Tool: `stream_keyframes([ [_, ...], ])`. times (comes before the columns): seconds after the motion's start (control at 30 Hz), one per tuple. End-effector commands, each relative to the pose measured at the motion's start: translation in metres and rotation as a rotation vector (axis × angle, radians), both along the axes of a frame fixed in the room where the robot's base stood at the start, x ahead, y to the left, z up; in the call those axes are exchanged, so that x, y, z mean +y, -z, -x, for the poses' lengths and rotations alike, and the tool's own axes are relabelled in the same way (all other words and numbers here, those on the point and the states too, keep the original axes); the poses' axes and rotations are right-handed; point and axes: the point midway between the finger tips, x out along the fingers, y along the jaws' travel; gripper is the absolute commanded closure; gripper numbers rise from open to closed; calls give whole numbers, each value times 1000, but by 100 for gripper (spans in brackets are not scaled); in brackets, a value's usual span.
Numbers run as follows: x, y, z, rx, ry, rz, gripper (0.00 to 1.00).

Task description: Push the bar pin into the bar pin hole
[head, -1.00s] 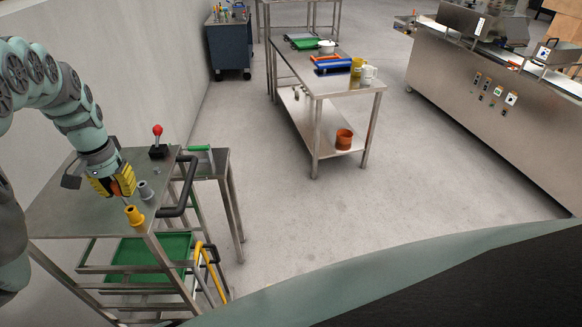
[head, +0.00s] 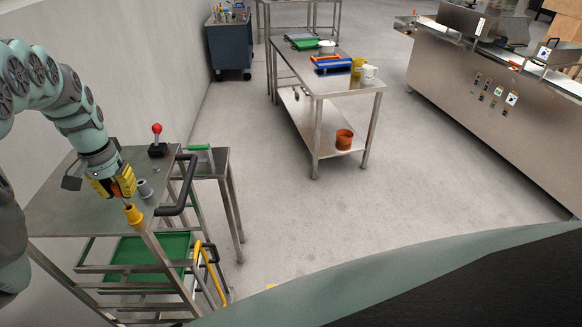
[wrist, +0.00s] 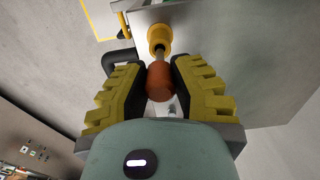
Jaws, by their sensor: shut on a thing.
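My gripper (head: 124,188) is over the front corner of the metal trolley top, and its yellow-padded fingers are shut on the bar pin. In the wrist view the bar pin (wrist: 160,82) shows an orange-brown knob between the fingers of my gripper (wrist: 160,85). Its thin metal shaft points at the yellow collar (wrist: 159,38), which seems to hold the bar pin hole. The shaft's tip looks at or in the collar's mouth; I cannot tell how deep. The yellow collar (head: 134,213) also shows in the head view, just below the fingers.
A red-knobbed lever (head: 157,140) and a black handle (head: 181,195) are on the trolley (head: 60,205). A steel table (head: 345,88) stands farther off, with open floor between.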

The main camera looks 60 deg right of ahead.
Motion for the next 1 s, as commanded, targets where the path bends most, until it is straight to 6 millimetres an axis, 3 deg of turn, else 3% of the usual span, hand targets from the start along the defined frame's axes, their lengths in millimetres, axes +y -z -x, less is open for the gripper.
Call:
stream_keyframes([
  [1.0,0,25,0,0,-1,0,100],
])
